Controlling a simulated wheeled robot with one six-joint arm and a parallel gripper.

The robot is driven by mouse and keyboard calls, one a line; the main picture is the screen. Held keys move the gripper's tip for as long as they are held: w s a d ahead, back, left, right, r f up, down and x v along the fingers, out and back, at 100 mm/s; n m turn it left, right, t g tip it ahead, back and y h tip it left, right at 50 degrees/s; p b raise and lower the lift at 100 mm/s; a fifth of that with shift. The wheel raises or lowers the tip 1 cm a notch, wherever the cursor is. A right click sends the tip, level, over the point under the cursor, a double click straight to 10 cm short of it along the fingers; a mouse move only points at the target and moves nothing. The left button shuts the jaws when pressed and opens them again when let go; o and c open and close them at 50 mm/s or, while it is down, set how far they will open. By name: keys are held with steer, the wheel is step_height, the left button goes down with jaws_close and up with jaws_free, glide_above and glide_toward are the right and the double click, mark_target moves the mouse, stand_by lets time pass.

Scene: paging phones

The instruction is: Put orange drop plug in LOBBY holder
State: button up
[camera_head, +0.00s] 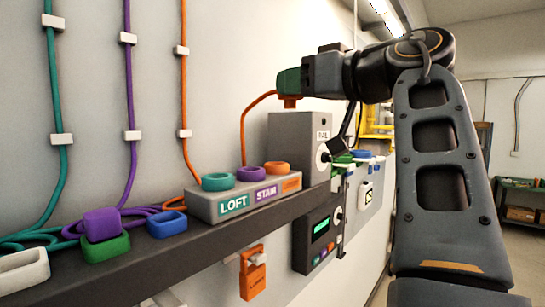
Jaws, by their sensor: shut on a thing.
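My gripper (289,86) is at upper centre, in front of the wall and above the grey box. It is shut on the orange drop plug (290,103), of which a small orange part shows below the dark green end piece. An orange cord (257,107) curves from there down to behind the holder block (205,208). The block on the shelf has a teal ring over LOFT, a purple ring over STAIR, and an orange ring (277,168) over an orange label (291,185) too small to read. The plug is above and apart from the block.
A grey box (290,136) with a round knob stands beside the block. Purple, green, blue and white pieces lie on the shelf (130,258) at left. Teal, purple and orange cords run down the wall. An orange tagged piece (252,277) hangs below the shelf.

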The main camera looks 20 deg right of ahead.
steer(key=w+d+f, duration=0.1)
steer(key=w+f, duration=0.1)
steer(key=w, duration=0.1)
steer(key=w+f, duration=0.3)
steer(key=w, duration=0.1)
steer(key=w+d+f, duration=0.1)
steer(key=w+f, duration=0.2)
steer(key=shift+w+d+f, duration=0.1)
steer(key=shift+w+d, duration=0.2)
steer(key=shift+w, duration=0.1)
steer(key=shift+w+f+b, duration=0.2)
steer(key=shift+f+b, duration=0.15)
step_height(320, 180, down, 2)
steer(key=shift+w+d+f+b, duration=0.1)
steer(key=shift+w+f+b, duration=0.05)
steer(key=shift+b, duration=0.25)
steer(key=shift+f, duration=0.45)
steer(key=shift+f, duration=0.3)
steer(key=o, duration=1)
steer(key=shift+r, duration=0.1)
